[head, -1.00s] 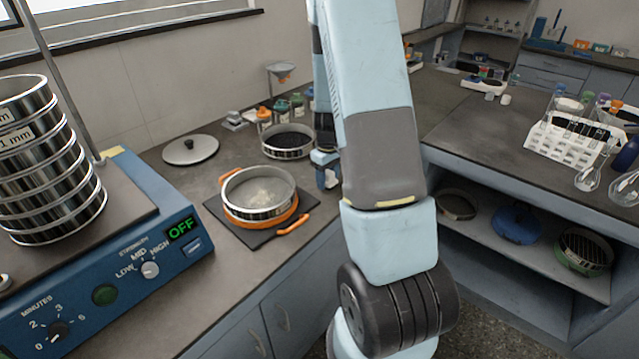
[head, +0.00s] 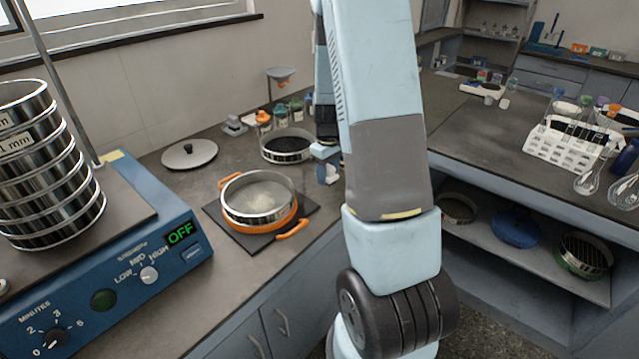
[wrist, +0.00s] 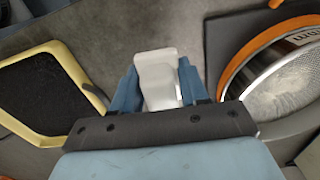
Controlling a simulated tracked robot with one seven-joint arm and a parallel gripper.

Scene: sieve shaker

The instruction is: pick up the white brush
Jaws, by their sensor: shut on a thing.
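The white brush (wrist: 157,78) shows in the wrist view as a pale block between the two blue fingers of my gripper (wrist: 158,72). The gripper is shut on it. The brush's lower part and bristles are hidden, and I cannot tell how far it stands above the bench. In the head view my gripper (head: 327,172) is at the bench's right edge, right of the sieve, mostly behind my arm. The brush cannot be made out clearly there.
A sieve (head: 259,197) in an orange-handled pan stands on a black mat, close to my gripper; it also shows in the wrist view (wrist: 285,75). A yellow-rimmed black tray (wrist: 45,92) lies on the other side. The shaker (head: 110,265) and another sieve (head: 287,148) are nearby.

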